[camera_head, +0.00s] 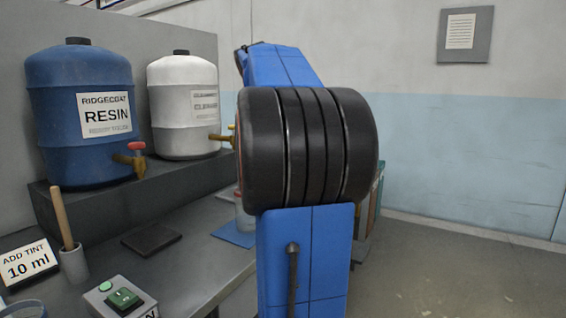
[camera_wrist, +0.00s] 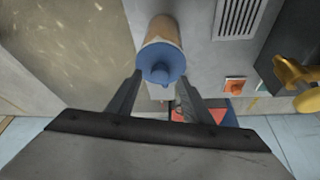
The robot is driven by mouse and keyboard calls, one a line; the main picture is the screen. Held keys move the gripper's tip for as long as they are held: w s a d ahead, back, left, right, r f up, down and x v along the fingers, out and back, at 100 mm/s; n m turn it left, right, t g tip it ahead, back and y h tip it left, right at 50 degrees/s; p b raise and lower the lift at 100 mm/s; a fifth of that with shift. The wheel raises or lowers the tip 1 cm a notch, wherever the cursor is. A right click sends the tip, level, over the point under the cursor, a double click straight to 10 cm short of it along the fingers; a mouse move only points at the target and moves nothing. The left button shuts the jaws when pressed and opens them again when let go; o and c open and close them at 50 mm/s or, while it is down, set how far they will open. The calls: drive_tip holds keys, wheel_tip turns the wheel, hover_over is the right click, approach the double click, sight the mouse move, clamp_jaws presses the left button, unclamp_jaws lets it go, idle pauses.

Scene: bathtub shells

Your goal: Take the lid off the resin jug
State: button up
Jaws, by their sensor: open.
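In the wrist view a tan, pale-rimmed container, which looks like the resin jug (camera_wrist: 162,30), stands with a round blue lid (camera_wrist: 162,62) on its near end. A small blue knob sits on the lid. Whether a finger touches the lid is not clear. In the head view my arm hides the gripper and most of a clear-looking vessel (camera_head: 242,222), which may be the jug, by a blue mat (camera_head: 231,238).
A blue resin drum (camera_head: 60,135) and a white drum (camera_head: 178,130) with taps stand on a raised shelf at left. A control box with a green button (camera_head: 124,299), a stick in a cup (camera_head: 73,263) and a tint sign (camera_head: 28,267) are on the bench. A dark pad (camera_head: 151,240) lies mid-bench.

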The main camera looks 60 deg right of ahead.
drive_tip(key=shift+x, duration=0.85)
drive_tip(key=c, duration=1.1)
